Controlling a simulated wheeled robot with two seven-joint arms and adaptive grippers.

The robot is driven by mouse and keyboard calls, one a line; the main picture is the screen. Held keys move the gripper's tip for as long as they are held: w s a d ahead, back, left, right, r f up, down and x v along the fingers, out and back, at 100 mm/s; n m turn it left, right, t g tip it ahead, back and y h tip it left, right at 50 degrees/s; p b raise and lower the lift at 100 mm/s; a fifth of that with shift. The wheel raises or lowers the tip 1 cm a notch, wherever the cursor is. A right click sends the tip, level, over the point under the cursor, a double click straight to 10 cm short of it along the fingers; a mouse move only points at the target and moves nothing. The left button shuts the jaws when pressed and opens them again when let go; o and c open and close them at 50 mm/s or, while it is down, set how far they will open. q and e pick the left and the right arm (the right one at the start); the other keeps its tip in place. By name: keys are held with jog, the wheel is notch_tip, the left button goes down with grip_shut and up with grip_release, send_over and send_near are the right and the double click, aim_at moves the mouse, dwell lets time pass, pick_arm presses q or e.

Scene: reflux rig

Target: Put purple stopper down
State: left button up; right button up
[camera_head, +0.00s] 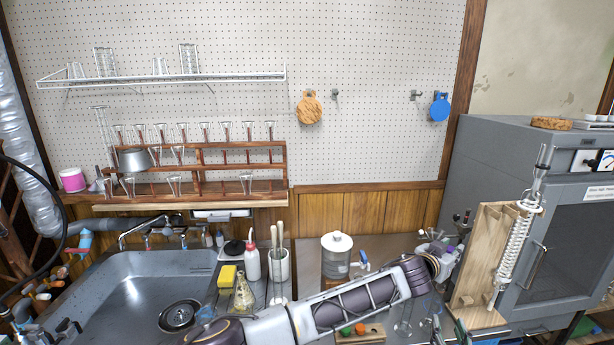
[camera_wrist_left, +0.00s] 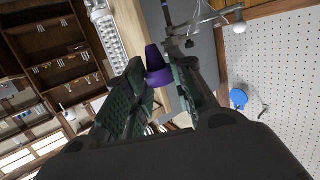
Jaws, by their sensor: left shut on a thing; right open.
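The purple stopper (camera_wrist_left: 157,66) sits between the two dark green finger pads of my left gripper (camera_wrist_left: 160,85) in the left wrist view. My left gripper is shut on it, with the stopper's narrower end showing toward the top of the picture. In the head view my left gripper (camera_head: 461,218) is at the end of the arm, just left of the wooden board with the glass condenser. I cannot make out the stopper clearly there. My right gripper (camera_head: 450,334) shows at the bottom edge, with its two green-tipped fingers apart and nothing visible between them.
The glass condenser (camera_head: 516,240) stands clamped on a wooden board (camera_head: 478,262), close to my left gripper. A grey cabinet (camera_head: 550,145) is behind it. A small wooden block (camera_head: 372,336) with coloured stoppers lies at the front.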

pick_arm(q)
jog(key=shift+r+p, duration=0.65)
jog(key=shift+r, duration=0.15)
pick_arm(e)
jog(key=shift+r, duration=0.8)
pick_arm(q)
jog(key=shift+r+p, duration=0.5)
jog(key=shift+r, duration=0.05)
pick_arm(e)
jog(key=shift+r, duration=0.5)
pick_arm(q)
jog(key=shift+f, duration=0.1)
